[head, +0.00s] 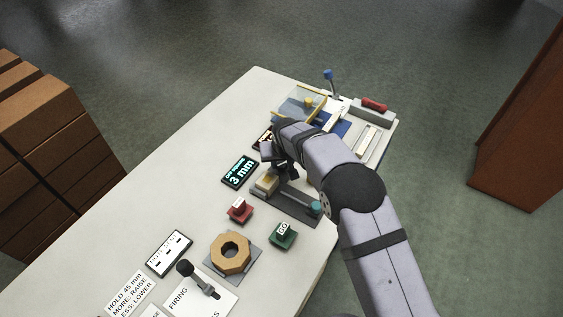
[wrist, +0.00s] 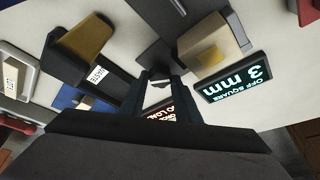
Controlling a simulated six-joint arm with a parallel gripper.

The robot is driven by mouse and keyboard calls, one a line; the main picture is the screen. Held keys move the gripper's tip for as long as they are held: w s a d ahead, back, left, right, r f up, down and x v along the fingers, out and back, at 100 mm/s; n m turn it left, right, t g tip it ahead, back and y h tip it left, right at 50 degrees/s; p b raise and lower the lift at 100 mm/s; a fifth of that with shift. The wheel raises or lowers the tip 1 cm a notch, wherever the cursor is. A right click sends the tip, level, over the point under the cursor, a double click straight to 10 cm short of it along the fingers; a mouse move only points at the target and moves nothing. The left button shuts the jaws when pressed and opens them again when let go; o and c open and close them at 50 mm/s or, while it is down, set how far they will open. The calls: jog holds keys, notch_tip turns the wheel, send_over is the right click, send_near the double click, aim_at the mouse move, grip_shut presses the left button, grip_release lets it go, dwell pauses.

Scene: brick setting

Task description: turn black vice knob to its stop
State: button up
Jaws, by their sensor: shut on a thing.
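My gripper (head: 283,168) is lowered over the dark vice, beside a tan block (head: 266,184) in it. In the wrist view its two dark fingers (wrist: 162,78) are close together at a dark part of the vice. I take that part to be the black vice knob; the fingers and wrist mostly hide it, so its turn angle cannot be told. The tan block also shows in the wrist view (wrist: 228,42), right of the fingers. The vice's dark base (head: 291,198) runs toward the lower right, with a teal knob (head: 316,208) at that end. A display (head: 240,172) reads "OFF SQUARE 3 mm".
A second display (wrist: 160,113) lies partly behind my fingers. Red (head: 239,209) and green (head: 283,235) buttons, an octagonal tan ring (head: 230,253) and a black-knobbed lever (head: 186,268) stand nearer. A yellow-and-blue fixture (head: 300,103) and a red-handled unit (head: 373,106) stand beyond.

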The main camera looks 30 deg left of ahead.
jog(key=n+y+b, duration=0.1)
jog(key=n, duration=0.1)
jog(key=shift+w+d+f+n+g, duration=0.1)
jog(key=shift+n+g, duration=0.2)
jog(key=shift+n, duration=0.1)
jog(key=shift+n+g+b, duration=0.4)
jog(key=shift+n+b, duration=0.25)
jog(key=shift+n, duration=0.45)
